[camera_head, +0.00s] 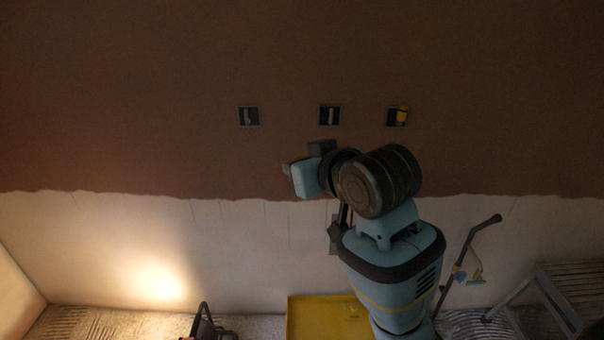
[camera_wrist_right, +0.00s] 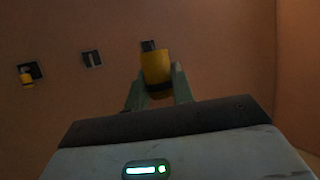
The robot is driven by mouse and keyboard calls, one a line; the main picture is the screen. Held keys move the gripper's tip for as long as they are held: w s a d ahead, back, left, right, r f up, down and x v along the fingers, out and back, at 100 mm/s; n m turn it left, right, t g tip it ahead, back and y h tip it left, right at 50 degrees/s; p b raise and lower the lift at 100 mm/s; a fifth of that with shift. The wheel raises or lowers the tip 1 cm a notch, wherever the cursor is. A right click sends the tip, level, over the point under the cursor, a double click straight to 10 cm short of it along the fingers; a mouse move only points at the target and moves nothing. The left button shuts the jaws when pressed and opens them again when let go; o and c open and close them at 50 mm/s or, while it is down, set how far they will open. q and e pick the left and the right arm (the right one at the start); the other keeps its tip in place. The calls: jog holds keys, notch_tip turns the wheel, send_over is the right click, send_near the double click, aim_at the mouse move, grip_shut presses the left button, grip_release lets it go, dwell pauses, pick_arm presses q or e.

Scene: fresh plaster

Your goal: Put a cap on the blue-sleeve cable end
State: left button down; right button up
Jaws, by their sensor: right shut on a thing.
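Three dark back boxes sit in the brown wall: a left box (camera_head: 248,116), a middle box (camera_head: 330,116) and a right box (camera_head: 397,116). Pale cable ends show in the left and middle boxes; their sleeve colours are too dim to tell. A yellow cap (camera_head: 402,114) is at the right box; it also shows at the left of the wrist view (camera_wrist_right: 27,78). My right gripper (camera_wrist_right: 158,92) is shut on another yellow cap (camera_wrist_right: 155,67). In the wrist view this cap overlaps a dark box (camera_wrist_right: 148,45); contact cannot be told. My left gripper is out of view.
A yellow tray (camera_head: 305,318) lies on the floor below the wall. A step ladder (camera_head: 565,290) and a dark leaning pole (camera_head: 462,262) stand at the right. A dark object (camera_head: 205,325) is at the bottom left. The wall around the boxes is clear.

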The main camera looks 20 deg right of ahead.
jog(key=shift+r, duration=2.85)
jog(key=shift+w, duration=0.15)
